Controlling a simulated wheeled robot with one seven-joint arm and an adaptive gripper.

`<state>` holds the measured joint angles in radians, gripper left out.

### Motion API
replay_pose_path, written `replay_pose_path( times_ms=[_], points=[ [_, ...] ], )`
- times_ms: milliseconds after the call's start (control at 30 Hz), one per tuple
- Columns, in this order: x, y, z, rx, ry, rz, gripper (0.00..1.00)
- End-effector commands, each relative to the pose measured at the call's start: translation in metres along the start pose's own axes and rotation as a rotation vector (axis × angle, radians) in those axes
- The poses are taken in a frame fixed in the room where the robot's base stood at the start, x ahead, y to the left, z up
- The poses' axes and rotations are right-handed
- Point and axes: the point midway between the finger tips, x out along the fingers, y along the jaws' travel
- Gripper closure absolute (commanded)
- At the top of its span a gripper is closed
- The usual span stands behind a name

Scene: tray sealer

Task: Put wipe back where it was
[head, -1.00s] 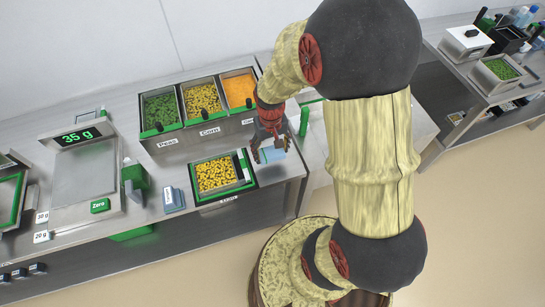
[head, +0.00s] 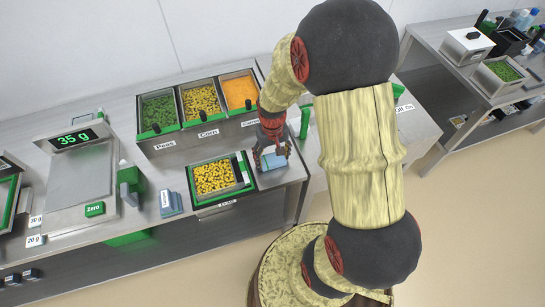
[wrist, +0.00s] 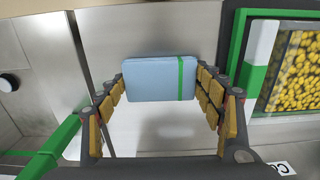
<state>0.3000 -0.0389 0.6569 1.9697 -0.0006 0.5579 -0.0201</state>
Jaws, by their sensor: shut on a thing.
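The wipe is a light blue block with a green stripe (wrist: 155,80), held between the fingers of my gripper (wrist: 165,90) in the wrist view. In the head view the wipe (head: 272,162) is just right of the green-framed tray of corn (head: 250,176), low over the steel counter. My gripper (head: 270,152) is shut on it from above. I cannot tell whether the wipe touches the counter. A blue-grey block with a white label (head: 171,203) stands left of the corn tray.
Bins of peas, corn and carrot (head: 205,133) stand behind the tray. A green upright post (head: 305,122) is close right of my gripper. A scale (head: 82,180) is at the left. The counter's right end is near the wipe.

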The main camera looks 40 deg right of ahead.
Motion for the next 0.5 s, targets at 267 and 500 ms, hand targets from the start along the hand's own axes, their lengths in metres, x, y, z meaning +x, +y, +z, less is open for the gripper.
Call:
replay_pose_path(
  times_ms=[267,500],
  points=[
    [0.0017,0.0000,-0.0001,0.000,0.000,0.000,0.21],
    [0.0016,0.0000,-0.0001,0.000,0.000,0.000,0.14]
  ],
)
